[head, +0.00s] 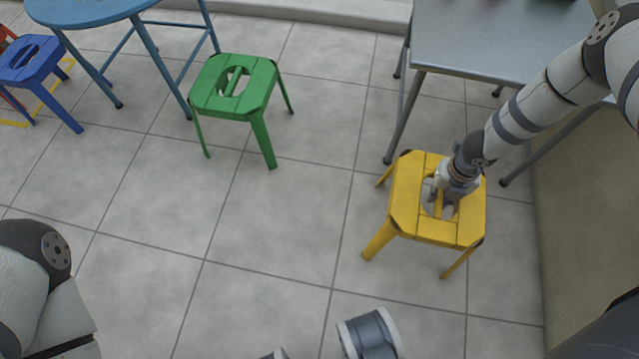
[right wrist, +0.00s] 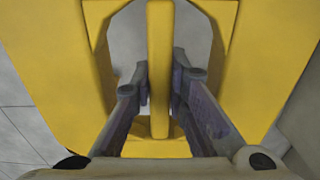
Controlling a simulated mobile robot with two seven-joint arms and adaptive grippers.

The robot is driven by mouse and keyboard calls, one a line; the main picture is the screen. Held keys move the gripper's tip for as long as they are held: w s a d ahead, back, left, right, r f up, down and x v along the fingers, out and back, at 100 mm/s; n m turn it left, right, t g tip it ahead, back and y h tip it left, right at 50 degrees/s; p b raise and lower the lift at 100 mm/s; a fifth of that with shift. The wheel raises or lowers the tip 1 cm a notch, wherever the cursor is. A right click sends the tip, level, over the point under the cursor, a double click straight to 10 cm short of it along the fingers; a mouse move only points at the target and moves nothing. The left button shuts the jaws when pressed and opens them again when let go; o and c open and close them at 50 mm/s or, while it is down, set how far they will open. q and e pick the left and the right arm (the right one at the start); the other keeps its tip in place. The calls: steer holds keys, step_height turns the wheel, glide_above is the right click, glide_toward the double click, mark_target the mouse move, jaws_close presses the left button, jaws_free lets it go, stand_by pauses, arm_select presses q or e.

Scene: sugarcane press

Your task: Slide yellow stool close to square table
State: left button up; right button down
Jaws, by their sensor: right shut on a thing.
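The yellow stool (head: 408,190) stands upright on the tiled floor in the right half of the head view, in front of the grey square table (head: 470,45). A gap of floor shows between the stool and the table's near legs. My right gripper (head: 440,200) reaches down into the stool's seat opening. In the right wrist view, its two fingers (right wrist: 160,88) are on either side of the yellow centre bar (right wrist: 159,50) and shut on it. My left arm shows at the lower left of the head view. The left gripper's fingers cannot be made out.
A green stool (head: 262,80) stands left of the table. A round blue table (head: 85,10) and a blue stool (head: 28,60) are at the upper left. A wall (head: 590,190) runs along the right side. The middle floor is clear.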

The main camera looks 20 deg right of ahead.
mark_target(484, 204)
arm_select(q)
steer(key=shift+s+f+b, duration=0.15)
steer(key=shift+f+b, duration=0.4)
steer(key=shift+b, duration=0.1)
arm_select(e)
steer(key=shift+s+d, duration=0.7)
steer(key=shift+d, duration=0.35)
steer(key=shift+s+d, duration=0.7)
steer(key=shift+d, duration=0.45)
steer(key=shift+s+d+f+b, duration=0.15)
steer(key=shift+s+d+b, duration=0.65)
steer(key=shift+d, duration=0.2)
steer(key=shift+s+d+b, duration=0.45)
steer(key=shift+d+b, duration=0.2)
steer(key=shift+d, duration=0.15)
steer(key=shift+s+d+b, duration=0.35)
steer(key=shift+s+d, duration=0.05)
steer(key=shift+d, duration=0.05)
arm_select(q)
steer(key=f, duration=0.3)
steer(key=shift+s+g, duration=0.3)
steer(key=shift+s, duration=0.1)
arm_select(e)
steer(key=c, duration=1.6)
jaws_free()
